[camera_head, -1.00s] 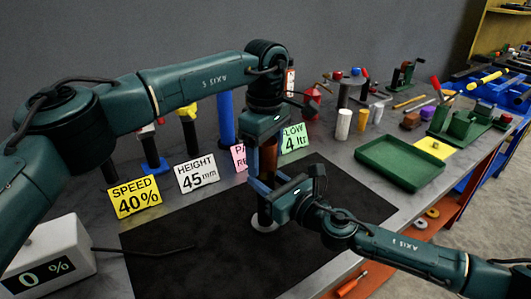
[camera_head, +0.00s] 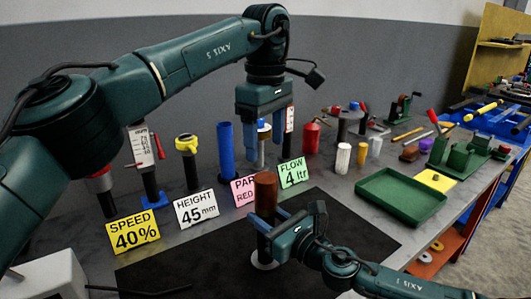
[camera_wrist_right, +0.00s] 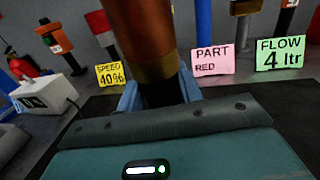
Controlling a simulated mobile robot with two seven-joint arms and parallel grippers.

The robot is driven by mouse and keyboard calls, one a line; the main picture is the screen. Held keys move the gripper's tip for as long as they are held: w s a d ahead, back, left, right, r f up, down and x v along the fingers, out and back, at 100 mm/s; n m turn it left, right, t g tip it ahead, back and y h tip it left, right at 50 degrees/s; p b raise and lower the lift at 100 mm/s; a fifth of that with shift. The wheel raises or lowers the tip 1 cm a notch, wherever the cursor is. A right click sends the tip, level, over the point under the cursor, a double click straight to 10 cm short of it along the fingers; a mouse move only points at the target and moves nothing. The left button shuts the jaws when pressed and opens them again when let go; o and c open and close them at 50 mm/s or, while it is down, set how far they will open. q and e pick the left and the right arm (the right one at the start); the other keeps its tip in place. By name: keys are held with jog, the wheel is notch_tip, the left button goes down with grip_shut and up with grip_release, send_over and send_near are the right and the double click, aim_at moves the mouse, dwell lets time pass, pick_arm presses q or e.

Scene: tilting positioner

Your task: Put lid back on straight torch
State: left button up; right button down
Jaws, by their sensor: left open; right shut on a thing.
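The straight torch stands upright on the dark mat, with a black body (camera_head: 265,243) on a pale round base. A brown cylindrical lid (camera_head: 266,190) sits on top of the body, in line with it. In the right wrist view the lid (camera_wrist_right: 145,30) has a copper-coloured band at its lower end, meeting the black body (camera_wrist_right: 162,94). My right gripper (camera_head: 268,225) is shut on the black body below the lid. Its blue fingers flank the body in the wrist view. My left gripper (camera_head: 264,128) is open and empty above the lid, fingers pointing down.
Signs stand behind the mat (camera_head: 200,265), including yellow SPEED (camera_head: 133,232), white HEIGHT (camera_head: 196,210) and green FLOW (camera_head: 293,172). A blue cylinder (camera_head: 226,150) and other upright parts stand behind them. A green tray (camera_head: 400,197) lies to the right.

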pick_arm(q)
jog(key=shift+r, duration=0.1)
pick_arm(e)
jog(key=c, duration=0.9)
grip_release()
jog(key=shift+o, duration=0.2)
pick_arm(q)
jog(key=shift+f+b, duration=0.9)
jog(key=shift+f, duration=0.1)
pick_arm(e)
jog(key=v, duration=1.3)
pick_arm(q)
jog(key=shift+s, duration=0.1)
pick_arm(e)
jog(key=shift+s+d, duration=0.15)
